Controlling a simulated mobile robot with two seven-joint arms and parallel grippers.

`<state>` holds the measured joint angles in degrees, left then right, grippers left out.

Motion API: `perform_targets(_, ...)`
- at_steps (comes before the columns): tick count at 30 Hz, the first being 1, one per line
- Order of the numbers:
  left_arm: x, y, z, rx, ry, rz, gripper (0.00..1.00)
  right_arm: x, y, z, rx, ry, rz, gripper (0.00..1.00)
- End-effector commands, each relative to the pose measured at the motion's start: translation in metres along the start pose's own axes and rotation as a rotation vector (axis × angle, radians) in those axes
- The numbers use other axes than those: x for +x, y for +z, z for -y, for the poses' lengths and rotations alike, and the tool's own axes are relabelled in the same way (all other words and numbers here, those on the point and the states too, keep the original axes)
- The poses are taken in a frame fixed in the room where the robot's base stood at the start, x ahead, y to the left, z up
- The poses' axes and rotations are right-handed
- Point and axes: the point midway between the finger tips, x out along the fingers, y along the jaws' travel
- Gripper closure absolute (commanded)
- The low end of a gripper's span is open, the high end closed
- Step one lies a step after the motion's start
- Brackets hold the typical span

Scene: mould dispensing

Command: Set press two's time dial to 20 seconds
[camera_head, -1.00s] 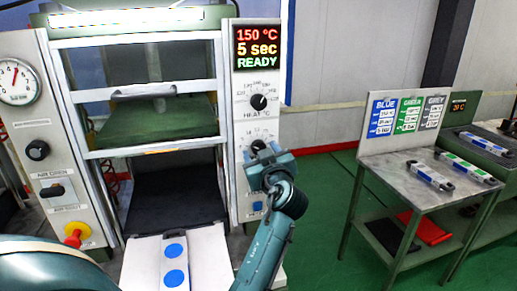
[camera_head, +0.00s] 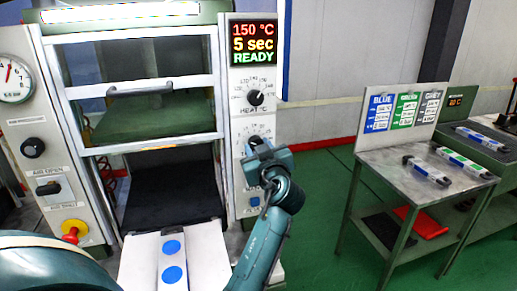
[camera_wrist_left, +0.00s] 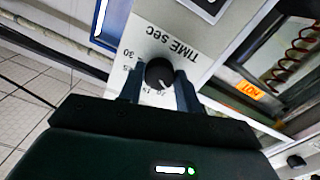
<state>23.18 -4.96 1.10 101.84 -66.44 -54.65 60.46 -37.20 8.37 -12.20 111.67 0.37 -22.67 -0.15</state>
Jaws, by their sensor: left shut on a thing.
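The press's time dial (camera_wrist_left: 160,74) is a black knob on a pale panel marked TIME SEC, clear in the left wrist view. In the head view its scale (camera_head: 254,133) shows just above my gripper, which hides most of the knob. My left gripper (camera_head: 262,150) is at the dial, and in the left wrist view its two fingers (camera_wrist_left: 159,90) are closed on either side of the knob. The press display (camera_head: 254,44) reads 150 °C, 5 sec, READY. The heat dial (camera_head: 256,98) is above the time dial. My right gripper is not in view.
A blue button (camera_head: 255,201) sits below the time dial. The press door (camera_head: 150,89) has a horizontal handle, left of the panel. A white strip with blue dots (camera_head: 172,260) lies in front. A side table (camera_head: 392,158) with cards and cartridges stands right, across green floor.

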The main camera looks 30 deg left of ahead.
Motion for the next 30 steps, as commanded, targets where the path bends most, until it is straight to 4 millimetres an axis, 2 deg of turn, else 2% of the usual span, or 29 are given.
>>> perform_targets(8,0.0001,-0.0001,0.0002,0.037,0.0,0.0,0.89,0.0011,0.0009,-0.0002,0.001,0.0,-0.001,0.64)
perform_targets(13,0.0002,-0.0001,0.0005,0.122,-0.001,0.003,0.89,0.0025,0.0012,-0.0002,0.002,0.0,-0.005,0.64)
perform_targets(30,0.0001,-0.0023,0.0009,0.638,-0.005,0.018,0.89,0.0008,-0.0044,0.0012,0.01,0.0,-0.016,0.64)
